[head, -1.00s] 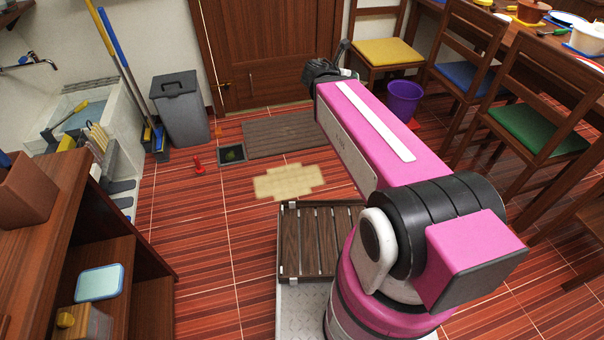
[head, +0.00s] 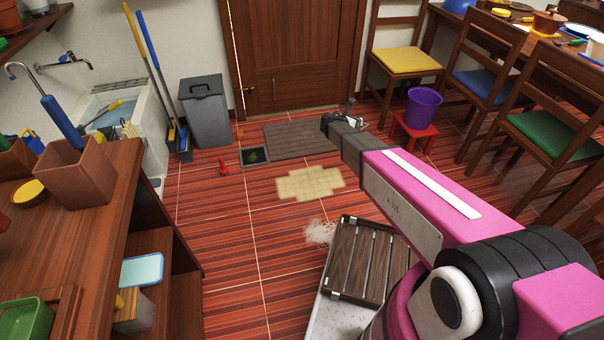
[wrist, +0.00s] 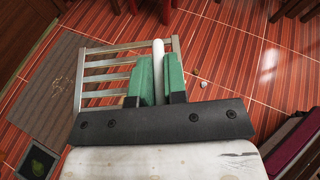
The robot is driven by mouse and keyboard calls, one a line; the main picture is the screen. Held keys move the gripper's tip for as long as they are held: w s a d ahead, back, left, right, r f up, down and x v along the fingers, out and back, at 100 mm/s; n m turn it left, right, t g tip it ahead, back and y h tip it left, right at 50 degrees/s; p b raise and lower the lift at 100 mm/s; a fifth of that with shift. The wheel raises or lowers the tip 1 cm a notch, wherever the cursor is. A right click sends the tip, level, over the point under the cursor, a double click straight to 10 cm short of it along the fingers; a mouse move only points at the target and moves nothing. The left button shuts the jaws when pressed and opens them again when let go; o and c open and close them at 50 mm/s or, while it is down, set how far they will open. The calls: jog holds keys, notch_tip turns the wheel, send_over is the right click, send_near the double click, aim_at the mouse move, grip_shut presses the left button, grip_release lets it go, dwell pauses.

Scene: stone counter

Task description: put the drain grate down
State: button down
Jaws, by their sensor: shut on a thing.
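The drain grate (wrist: 98,68) is a pale metal frame with several parallel bars, seen in the wrist view beyond my fingers. My gripper (wrist: 160,82) has green fingers shut on its pale upright middle part. The grate is held in the air over the floor. In the head view my gripper is small at the far end of the arm, and the grate cannot be clearly made out there. An open square drain (head: 254,156), dark with something green inside, lies in the floor left of the arm. It also shows at the lower left of the wrist view (wrist: 38,162).
A brown slatted mat (head: 305,137) lies beside the drain, before the door. A red cone-like object (head: 223,168) stands left of it. A grey bin (head: 205,110) is behind. A purple bucket (head: 422,106) sits on a red stool (head: 412,135). A tan patch (head: 310,183) marks open floor.

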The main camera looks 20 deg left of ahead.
jog(key=s+a+f+n+t+y, duration=0.1)
jog(key=a+f+n+y, duration=0.1)
jog(key=a+f, duration=1.4)
jog(key=a+f+n+t+y, duration=0.1)
jog(key=a+f+y, duration=0.1)
jog(key=a+f, duration=1.45)
jog(key=w+d+f, duration=0.2)
jog(key=w+f, duration=0.1)
jog(key=w+d+f, duration=0.6)
jog(key=f, duration=0.1)
jog(key=shift+w+f, duration=0.1)
jog(key=shift+w, duration=0.3)
jog(key=shift+w+d+f, duration=0.1)
jog(key=shift+w+f, duration=0.1)
jog(key=shift+w, duration=0.1)
jog(key=shift+f, duration=1.95)
jog(key=c, duration=1.2)
grip_release()
jog(key=shift+o, duration=0.2)
jog(key=shift+s, duration=0.15)
